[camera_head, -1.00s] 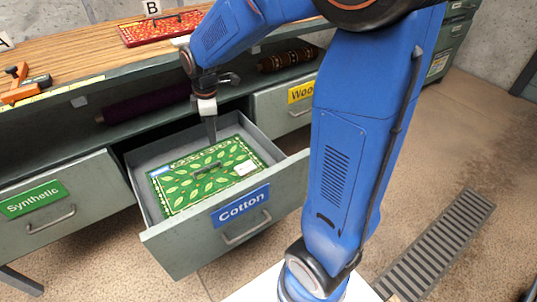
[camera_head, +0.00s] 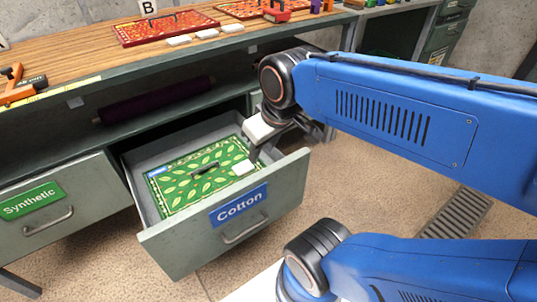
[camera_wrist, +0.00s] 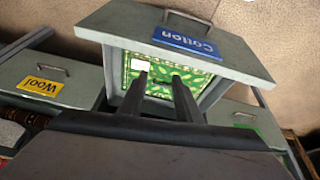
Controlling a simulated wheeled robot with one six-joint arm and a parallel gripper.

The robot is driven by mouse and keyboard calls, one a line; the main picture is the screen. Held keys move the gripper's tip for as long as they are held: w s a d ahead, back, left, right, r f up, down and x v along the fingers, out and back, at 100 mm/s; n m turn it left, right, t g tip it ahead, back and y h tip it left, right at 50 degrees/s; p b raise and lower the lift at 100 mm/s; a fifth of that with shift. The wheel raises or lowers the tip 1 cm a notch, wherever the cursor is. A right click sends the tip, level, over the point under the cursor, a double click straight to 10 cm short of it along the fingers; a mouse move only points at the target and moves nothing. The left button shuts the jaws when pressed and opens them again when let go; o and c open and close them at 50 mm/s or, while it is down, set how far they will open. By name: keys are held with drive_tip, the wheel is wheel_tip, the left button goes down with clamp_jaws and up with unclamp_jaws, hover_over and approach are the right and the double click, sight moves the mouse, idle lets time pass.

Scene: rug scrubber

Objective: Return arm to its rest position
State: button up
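My arm is folded in from the right in the head view, and my gripper (camera_head: 262,152) hangs near the right side of the open Cotton drawer (camera_head: 218,231). The two fingers are apart with nothing between them; they also show in the wrist view (camera_wrist: 160,82). A green leaf-patterned rug (camera_head: 182,190) with a dark handle and a white tag lies flat in the drawer. The rug (camera_wrist: 158,84) and the upside-down Cotton label (camera_wrist: 186,42) show beyond the fingers in the wrist view. The gripper is apart from the rug.
The Synthetic drawer (camera_head: 45,212) is shut at left. The Wool drawer (camera_wrist: 45,82) shows in the wrist view. Red rugs (camera_head: 165,28), white blocks (camera_head: 205,34) and an orange clamp (camera_head: 18,84) are on the bench. A dark purple roll (camera_head: 155,101) lies on the shelf. A floor grate (camera_head: 455,213) lies right.

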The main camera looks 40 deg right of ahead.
drive_tip(key=shift+s+d+f+m, duration=0.1)
drive_tip(key=shift+s+m, duration=0.25)
drive_tip(key=shift+s, duration=0.25)
drive_tip(key=shift+s+d+f+m, duration=0.1)
drive_tip(key=shift+s+m, duration=0.25)
drive_tip(key=shift+s, duration=0.25)
idle(0.6)
